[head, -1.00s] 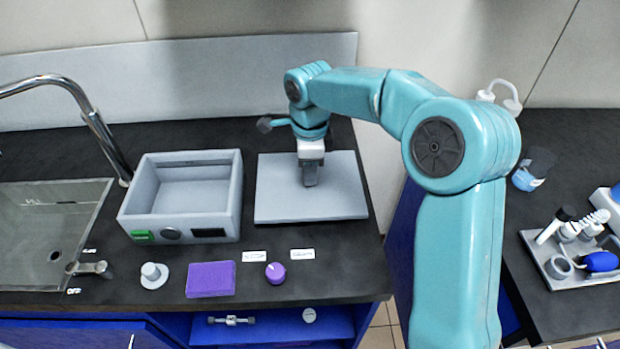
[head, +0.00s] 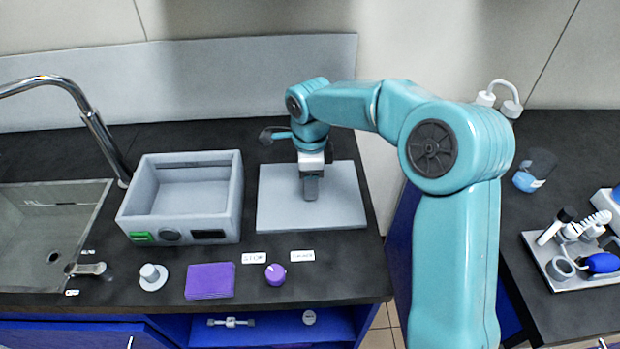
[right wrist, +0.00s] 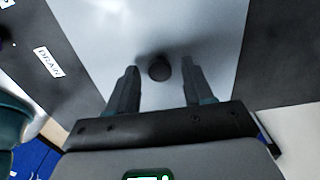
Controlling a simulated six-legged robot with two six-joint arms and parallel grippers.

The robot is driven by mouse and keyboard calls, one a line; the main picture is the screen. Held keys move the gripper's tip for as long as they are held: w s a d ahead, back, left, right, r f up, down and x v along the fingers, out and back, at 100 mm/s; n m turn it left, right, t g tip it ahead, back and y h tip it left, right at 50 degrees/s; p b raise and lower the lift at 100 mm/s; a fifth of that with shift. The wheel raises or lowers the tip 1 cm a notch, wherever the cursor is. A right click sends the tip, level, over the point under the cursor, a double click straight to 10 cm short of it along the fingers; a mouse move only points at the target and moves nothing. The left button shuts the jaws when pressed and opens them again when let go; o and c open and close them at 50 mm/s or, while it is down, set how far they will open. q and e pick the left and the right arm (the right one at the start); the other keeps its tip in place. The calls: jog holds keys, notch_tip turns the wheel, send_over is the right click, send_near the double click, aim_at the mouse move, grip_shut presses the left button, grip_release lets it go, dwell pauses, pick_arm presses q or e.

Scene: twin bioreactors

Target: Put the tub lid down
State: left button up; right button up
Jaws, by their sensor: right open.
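The tub lid (head: 340,205) is a flat grey plate lying level on the dark counter, just right of the open grey tub (head: 229,212). My right gripper (head: 311,196) points down over the middle of the lid. In the right wrist view, the lid (right wrist: 205,25) fills most of the picture, and its dark round knob (right wrist: 159,68) sits between the two spread fingers of the right gripper (right wrist: 159,72). The fingers show gaps on both sides of the knob. In the head view the knob is hidden by the gripper. My left gripper is not in view.
A sink (head: 45,225) with a curved tap is at the left. A purple block (head: 210,281), a grey knob (head: 153,276) and a purple dial (head: 276,274) line the front. Beyond a gap at the right, another counter holds a beaker (head: 533,171) and a tool tray (head: 562,268).

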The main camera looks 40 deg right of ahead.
notch_tip(320, 180, up, 12)
jog(key=p, duration=0.1)
jog(key=shift+r, duration=0.1)
jog(key=shift+s, duration=0.1)
dwell(0.6)
